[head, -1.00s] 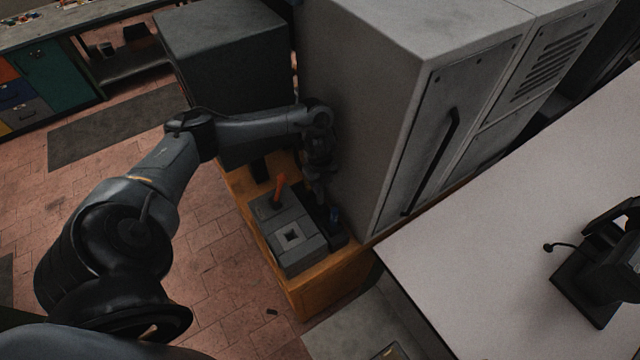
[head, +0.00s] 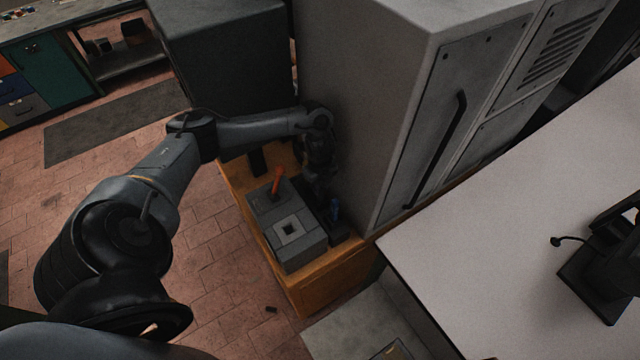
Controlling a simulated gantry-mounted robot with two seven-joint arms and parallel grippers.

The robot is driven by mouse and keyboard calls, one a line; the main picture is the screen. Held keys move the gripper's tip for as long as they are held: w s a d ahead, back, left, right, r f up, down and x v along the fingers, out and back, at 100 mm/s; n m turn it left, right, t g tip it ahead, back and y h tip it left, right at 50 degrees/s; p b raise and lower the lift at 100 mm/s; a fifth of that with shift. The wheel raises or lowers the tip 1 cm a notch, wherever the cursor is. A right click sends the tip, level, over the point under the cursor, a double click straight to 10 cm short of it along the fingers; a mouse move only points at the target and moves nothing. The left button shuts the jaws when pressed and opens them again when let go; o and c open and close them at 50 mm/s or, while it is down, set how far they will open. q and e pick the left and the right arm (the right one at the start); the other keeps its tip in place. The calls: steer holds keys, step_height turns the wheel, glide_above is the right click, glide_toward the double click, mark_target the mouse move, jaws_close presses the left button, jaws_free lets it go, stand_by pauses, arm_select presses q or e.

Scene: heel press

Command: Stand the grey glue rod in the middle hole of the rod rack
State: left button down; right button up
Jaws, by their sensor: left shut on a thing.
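My left gripper (head: 322,190) points down beside the tall grey cabinet, over a dark narrow rack (head: 341,232). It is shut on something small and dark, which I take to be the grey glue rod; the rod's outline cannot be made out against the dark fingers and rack. A blue rod (head: 335,208) stands at the near end of the rack, just in front of the gripper. The rack's middle hole is hidden by the gripper, and I cannot tell whether the held rod touches the rack. My right gripper is not in view.
A grey block (head: 299,244) with a square pocket and an orange lever (head: 277,181) stands just left of the rack on a wooden bench (head: 318,290). The tall grey cabinet (head: 365,100) closes the right side. A white table (head: 480,250) is at right.

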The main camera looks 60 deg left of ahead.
arm_select(q)
steer(key=c, duration=0.8)
jaws_free()
step_height(320, 180, up, 9)
steer(key=shift+r+p, duration=0.15)
steer(key=shift+p, duration=0.95)
steer(key=shift+r+p, duration=0.3)
steer(key=shift+r, duration=0.45)
steer(key=shift+s, duration=0.1)
